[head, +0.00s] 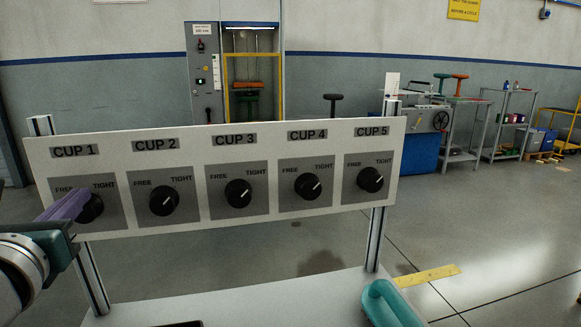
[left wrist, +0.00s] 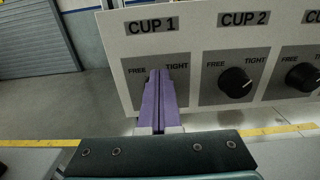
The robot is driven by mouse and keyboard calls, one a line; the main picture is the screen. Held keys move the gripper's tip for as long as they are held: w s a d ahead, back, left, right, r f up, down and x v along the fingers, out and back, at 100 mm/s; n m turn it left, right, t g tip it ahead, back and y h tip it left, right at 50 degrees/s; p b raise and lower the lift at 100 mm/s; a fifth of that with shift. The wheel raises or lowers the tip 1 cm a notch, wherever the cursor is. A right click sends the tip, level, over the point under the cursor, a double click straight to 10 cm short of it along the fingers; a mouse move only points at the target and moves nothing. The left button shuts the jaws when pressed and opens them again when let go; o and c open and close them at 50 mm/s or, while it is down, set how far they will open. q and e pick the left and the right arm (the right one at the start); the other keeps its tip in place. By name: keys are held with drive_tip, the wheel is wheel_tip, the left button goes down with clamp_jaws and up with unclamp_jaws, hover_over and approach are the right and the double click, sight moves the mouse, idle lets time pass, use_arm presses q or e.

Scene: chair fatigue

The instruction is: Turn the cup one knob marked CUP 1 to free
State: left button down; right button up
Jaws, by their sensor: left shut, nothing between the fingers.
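The CUP 1 knob (head: 92,208) is a round black knob on a grey plate at the left end of the white panel (head: 120,240), with FREE at its upper left and TIGHT at its upper right. My left gripper (head: 82,197) is shut and empty, its purple fingertips at the knob and covering its upper left part in the head view. I cannot tell whether they touch it. The knob's pointer mark is hidden. In the left wrist view, the shut purple fingers (left wrist: 159,75) hide the knob below the CUP 1 label (left wrist: 152,26). My right gripper is not in view.
The CUP 2 knob (head: 163,200) stands close on the right, with the CUP 3 knob (head: 238,193) beyond; their marks point up right. Metal posts (head: 93,275) hold the panel above a pale table (head: 250,300). A teal rounded object (head: 388,305) is at the lower right.

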use_arm(q)
drive_tip(key=shift+s+a+f, duration=0.1)
drive_tip(key=shift+a+f, duration=0.05)
drive_tip(key=shift+a, duration=0.2)
drive_tip(key=shift+r+p, duration=0.45)
drive_tip(key=shift+p, duration=0.15)
drive_tip(key=v, duration=0.6)
drive_tip(key=shift+p, duration=0.3)
